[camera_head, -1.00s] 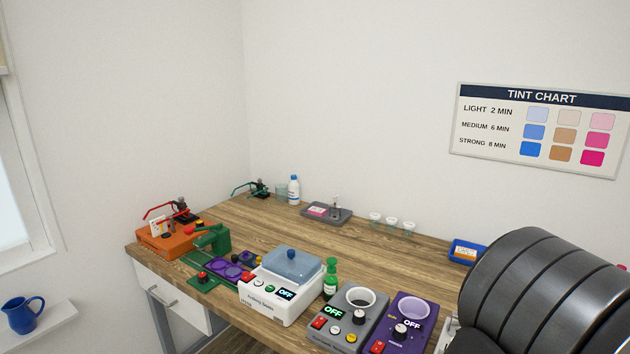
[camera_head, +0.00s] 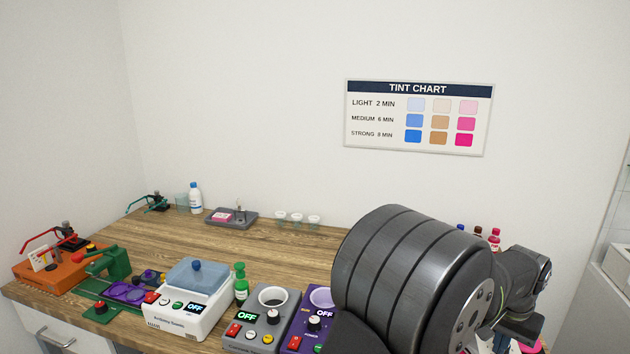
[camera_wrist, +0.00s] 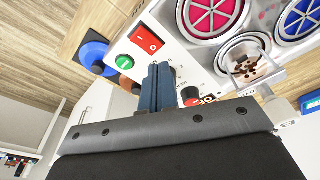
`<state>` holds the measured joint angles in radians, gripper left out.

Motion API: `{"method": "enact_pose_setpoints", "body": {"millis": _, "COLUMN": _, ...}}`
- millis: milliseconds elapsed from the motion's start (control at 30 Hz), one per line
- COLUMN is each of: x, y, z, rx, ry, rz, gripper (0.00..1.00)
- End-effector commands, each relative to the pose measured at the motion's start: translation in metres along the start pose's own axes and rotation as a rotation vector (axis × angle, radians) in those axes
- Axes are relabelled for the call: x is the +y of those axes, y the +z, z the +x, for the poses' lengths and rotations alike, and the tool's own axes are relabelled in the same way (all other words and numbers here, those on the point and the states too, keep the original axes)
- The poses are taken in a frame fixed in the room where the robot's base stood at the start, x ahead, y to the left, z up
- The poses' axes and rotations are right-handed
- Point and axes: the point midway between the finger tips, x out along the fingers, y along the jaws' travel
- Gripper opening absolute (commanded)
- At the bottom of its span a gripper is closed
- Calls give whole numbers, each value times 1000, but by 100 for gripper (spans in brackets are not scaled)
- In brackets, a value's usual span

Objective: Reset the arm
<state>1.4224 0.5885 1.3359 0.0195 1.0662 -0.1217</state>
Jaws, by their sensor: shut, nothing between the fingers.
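In the wrist view my gripper (camera_wrist: 160,70) is shut, its two blue fingers together with nothing between them. It is over or in front of a white device with a red switch (camera_wrist: 146,40) and a green button (camera_wrist: 125,63). I cannot tell whether the fingertips touch it. In the head view my dark arm fills the lower right, bent, with its wrist end at the far right; the fingers cannot be made out there.
In the head view, a white cleaner (camera_head: 190,300), grey (camera_head: 258,325) and purple devices line the bench's front.

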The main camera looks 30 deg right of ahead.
Motion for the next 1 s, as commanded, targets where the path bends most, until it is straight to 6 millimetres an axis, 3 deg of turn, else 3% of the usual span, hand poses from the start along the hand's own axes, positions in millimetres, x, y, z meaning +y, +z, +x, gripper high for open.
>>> {"method": "enact_pose_setpoints", "body": {"millis": 300, "x": 1, "y": -9, "z": -62, "rx": -1, "ry": -1, "rz": -12, "gripper": 0}}
{"method": "enact_pose_setpoints", "body": {"millis": 1000, "x": 22, "y": 15, "z": -144, "rx": -28, "ry": -67, "rz": -491, "gripper": 0}}
